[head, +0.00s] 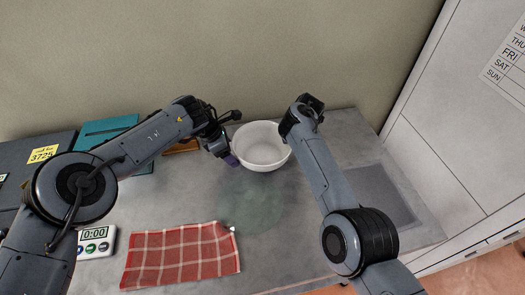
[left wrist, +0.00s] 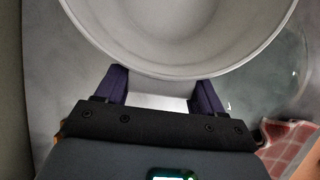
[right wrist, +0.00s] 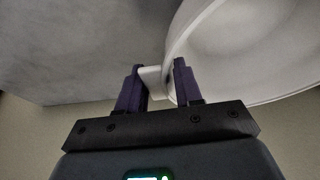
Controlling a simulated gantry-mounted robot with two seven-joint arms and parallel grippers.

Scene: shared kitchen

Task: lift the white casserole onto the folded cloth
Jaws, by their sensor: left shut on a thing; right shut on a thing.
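The white casserole (head: 262,158) is at the back middle of the counter in the head view, open at the top and looking empty. I cannot tell whether it touches the counter. My left gripper (head: 231,158) is at its left side; in the left wrist view the purple fingers (left wrist: 160,92) are on either side of its pale handle, below the rim (left wrist: 170,72). My right gripper (right wrist: 158,78) is shut on the opposite white handle (right wrist: 150,76); its fingers are mostly hidden in the head view. The red checked folded cloth (head: 182,256) lies at the front left of the counter.
A faint greenish, see-through round thing (head: 250,203) lies between casserole and cloth. A timer (head: 95,242) stands left of the cloth. A teal item (head: 108,130) and a yellow label (head: 43,154) are at the far left. A dark grey panel (head: 372,196) lies at right. The wall is close behind.

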